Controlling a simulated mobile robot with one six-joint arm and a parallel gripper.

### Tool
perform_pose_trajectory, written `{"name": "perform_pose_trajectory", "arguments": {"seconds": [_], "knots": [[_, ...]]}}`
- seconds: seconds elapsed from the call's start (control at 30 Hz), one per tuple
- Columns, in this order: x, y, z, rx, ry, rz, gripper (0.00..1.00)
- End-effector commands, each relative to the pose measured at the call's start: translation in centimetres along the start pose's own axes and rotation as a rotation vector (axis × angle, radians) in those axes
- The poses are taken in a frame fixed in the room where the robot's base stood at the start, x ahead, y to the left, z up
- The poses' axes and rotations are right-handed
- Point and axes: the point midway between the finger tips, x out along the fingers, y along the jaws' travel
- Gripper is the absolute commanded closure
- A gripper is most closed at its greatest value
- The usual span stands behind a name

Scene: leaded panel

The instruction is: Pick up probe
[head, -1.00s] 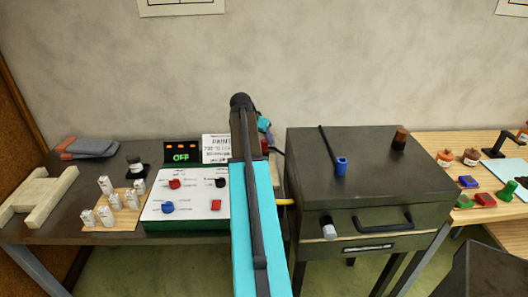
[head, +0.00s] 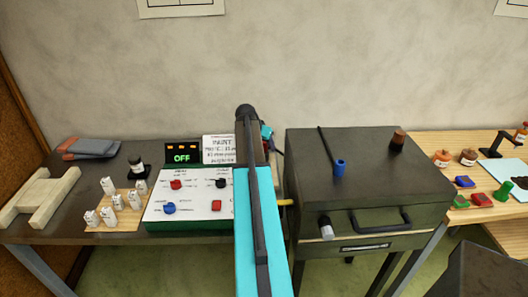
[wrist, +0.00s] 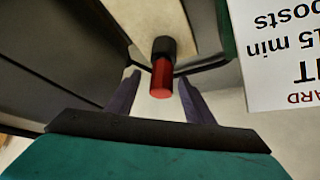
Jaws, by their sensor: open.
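A red cylinder with a black collar, which looks like the probe (wrist: 161,78), shows in the wrist view. It lies between the two dark fingers of my gripper (wrist: 159,86), with gaps on both sides, so my gripper is open and holds nothing. In the head view my gripper (head: 267,132) is mostly hidden behind my own arm, at the back between the control panel and the dark metal box. The probe is hidden there.
The control panel (head: 160,213) reads OFF, with a printed card (head: 219,149) behind it. The dark metal box (head: 370,190) stands right of my arm, bearing a rod with a blue end (head: 340,167). A dark cable (wrist: 208,67) runs near the probe.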

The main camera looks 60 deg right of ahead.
Motion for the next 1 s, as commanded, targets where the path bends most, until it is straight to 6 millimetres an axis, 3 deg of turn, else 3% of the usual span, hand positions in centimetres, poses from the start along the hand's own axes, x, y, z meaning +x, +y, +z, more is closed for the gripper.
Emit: {"name": "perform_pose_trajectory", "arguments": {"seconds": [0.37,0.63,1.0], "knots": [[-0.06,-0.05,0.02,-0.001,0.000,0.000,0.54],[-0.06,-0.07,0.03,-0.001,0.000,-0.001,0.98],[-0.44,-0.16,-0.17,-0.002,0.001,-0.001,0.99]]}}
